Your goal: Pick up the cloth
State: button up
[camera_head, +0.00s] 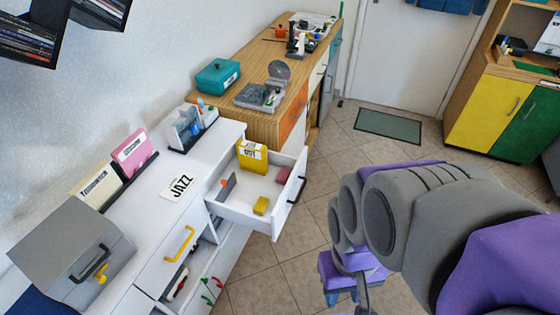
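I cannot make out for sure which thing is the cloth. An open white drawer (245,217) holds a yellow box-like holder (252,158), a grey upright piece, a small yellow block (261,206) and a small pink piece (283,174); any of the small pieces could be soft, but I cannot tell. Dark blue material (45,303) shows at the bottom left edge, partly cut off. My gripper (345,289), purple and grey, points down over the tiled floor, right of the drawer. It is partly hidden by my arm, and its fingers are too unclear to read.
A white cabinet (147,222) bears a grey box (72,247), a JAZZ card (180,187) and dividers. A wooden-topped cabinet (260,73) stands behind with a teal box (217,76). A green mat (388,126) lies by the door.

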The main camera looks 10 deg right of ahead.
aim_at(261, 204)
jog(key=u, duration=2.05)
jog(key=z, duration=1.7)
jog(key=i+l, duration=0.15)
jog(key=l, duration=0.15)
jog(key=i+l, duration=0.2)
jog(key=l, duration=0.15)
jog(key=i+l, duration=0.15)
jog(key=l, duration=0.15)
jog(key=i+l, duration=0.15)
jog(key=l, duration=0.2)
